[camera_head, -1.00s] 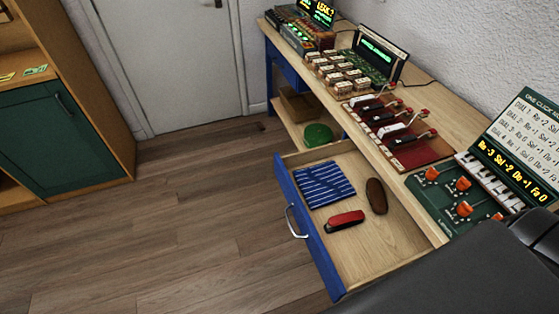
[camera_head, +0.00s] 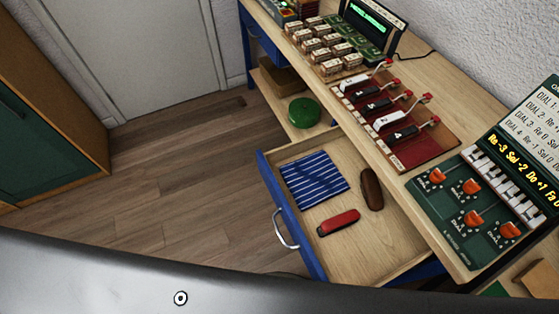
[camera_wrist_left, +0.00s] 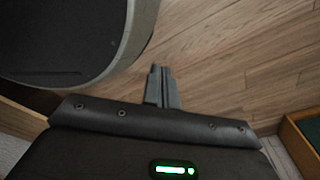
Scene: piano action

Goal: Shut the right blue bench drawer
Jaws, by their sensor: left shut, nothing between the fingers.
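The right blue bench drawer (camera_head: 365,235) stands pulled out from the bench in the head view. Its blue front (camera_head: 290,222) has a silver handle (camera_head: 285,230). Inside lie a blue striped cloth (camera_head: 313,180), a red pocketknife-like object (camera_head: 339,222) and a brown oval case (camera_head: 372,189). My left gripper (camera_wrist_left: 160,72) shows in the left wrist view, shut and empty, with wooden floor beyond it. It does not show in the head view, so its distance to the drawer is hidden. My right gripper is not in view.
The wooden bench top (camera_head: 440,95) carries a red lever board (camera_head: 425,150), a green dial panel (camera_head: 450,220) and several small boxes. A green round object (camera_head: 304,112) sits on the shelf below. A dark green cabinet (camera_head: 40,150) stands left. Floor (camera_head: 190,180) between is clear.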

